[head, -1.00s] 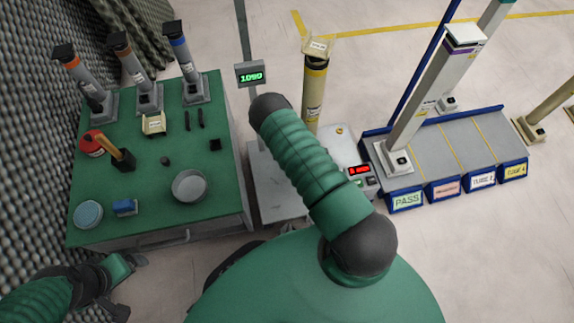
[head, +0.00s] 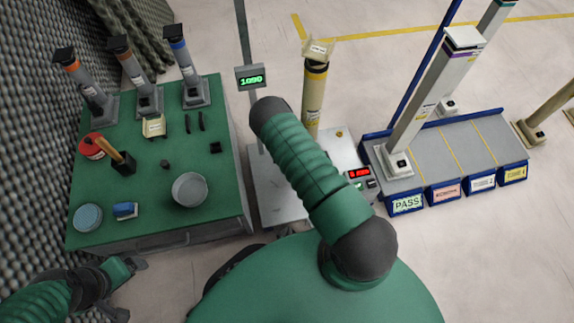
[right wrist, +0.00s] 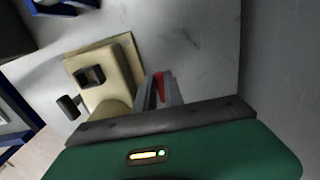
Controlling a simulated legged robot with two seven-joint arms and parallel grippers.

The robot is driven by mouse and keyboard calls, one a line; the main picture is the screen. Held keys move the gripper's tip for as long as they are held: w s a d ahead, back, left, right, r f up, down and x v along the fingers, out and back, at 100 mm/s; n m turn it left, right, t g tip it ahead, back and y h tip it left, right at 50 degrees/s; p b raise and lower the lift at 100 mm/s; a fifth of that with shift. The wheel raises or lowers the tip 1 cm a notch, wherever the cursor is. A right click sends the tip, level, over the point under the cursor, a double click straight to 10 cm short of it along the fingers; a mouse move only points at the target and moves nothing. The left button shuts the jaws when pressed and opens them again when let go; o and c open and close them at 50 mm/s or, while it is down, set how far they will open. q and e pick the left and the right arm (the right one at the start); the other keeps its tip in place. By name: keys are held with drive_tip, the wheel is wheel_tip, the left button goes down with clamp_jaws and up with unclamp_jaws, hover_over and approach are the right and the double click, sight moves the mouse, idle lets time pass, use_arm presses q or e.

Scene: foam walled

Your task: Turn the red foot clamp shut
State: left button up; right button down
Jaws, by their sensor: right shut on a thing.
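The red foot clamp shows in the right wrist view as a narrow red piece (right wrist: 160,84) between the grey fingers of my right gripper (right wrist: 160,92), which is shut on it. It sits close beside a beige foot plate (right wrist: 128,58) with a dark square socket. In the head view the clamp and my right gripper are hidden behind my right arm. A beige column with a yellow band (head: 314,95) stands behind that arm. My left gripper (head: 134,264) is at the lower left, off the green bench; its jaw gap is unclear.
The green bench (head: 140,203) at left holds several grey posts, a metal bowl (head: 189,189) and small items. A display (head: 250,77) reads 1090. At right a grey rack (head: 437,151) with blue edges and labelled bins holds pale columns. Open floor lies behind.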

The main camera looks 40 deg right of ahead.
drive_tip(key=m, duration=0.4)
drive_tip(key=shift+w+a+m, duration=0.2)
drive_tip(key=shift+m, duration=0.1)
drive_tip(key=m, duration=0.4)
drive_tip(key=shift+w+a+m+b, duration=0.1)
drive_tip(key=shift+w+m+b, duration=0.15)
drive_tip(key=shift+m+b, duration=0.05)
drive_tip(key=m, duration=0.4)
drive_tip(key=shift+w+b, duration=0.25)
drive_tip(key=shift+b, duration=0.05)
drive_tip(key=shift+w+m, duration=0.2)
drive_tip(key=shift+m, duration=2)
drive_tip(key=shift+b, duration=0.3)
drive_tip(key=c, duration=1.4)
unclamp_jaws()
drive_tip(key=shift+c, duration=0.2)
